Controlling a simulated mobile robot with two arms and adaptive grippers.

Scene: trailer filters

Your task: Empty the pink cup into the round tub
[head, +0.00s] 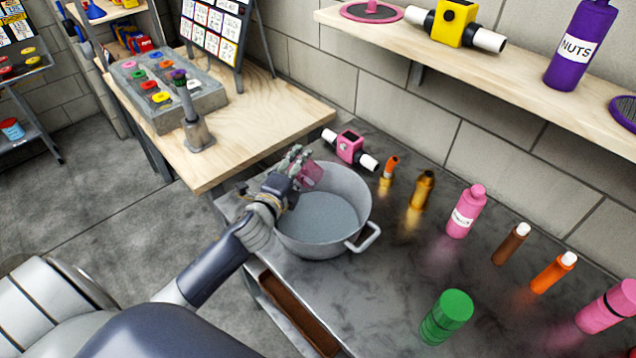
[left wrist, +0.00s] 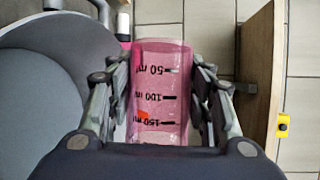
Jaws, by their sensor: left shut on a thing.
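My left gripper (head: 300,168) is shut on the pink cup (head: 313,174), at the back left rim of the round tub in the head view. In the left wrist view the see-through pink cup (left wrist: 161,85) sits between both fingers of the left gripper (left wrist: 161,95), with its millilitre marks facing the camera. A small orange-red patch shows through its wall. The grey round tub (head: 352,222) stands on the dark counter with a handle at its right. Its visible floor is plain grey-blue. The tub's wall (left wrist: 75,30) also shows left of the cup. My right gripper is out of view.
On the dark counter (head: 390,285), a pink pipe device (head: 350,147) lies behind the tub. Several bottles stand to the right, including a pink one (head: 465,212) and a green one (head: 446,316). A wooden table (head: 270,115) adjoins at left; a shelf (head: 450,60) hangs above.

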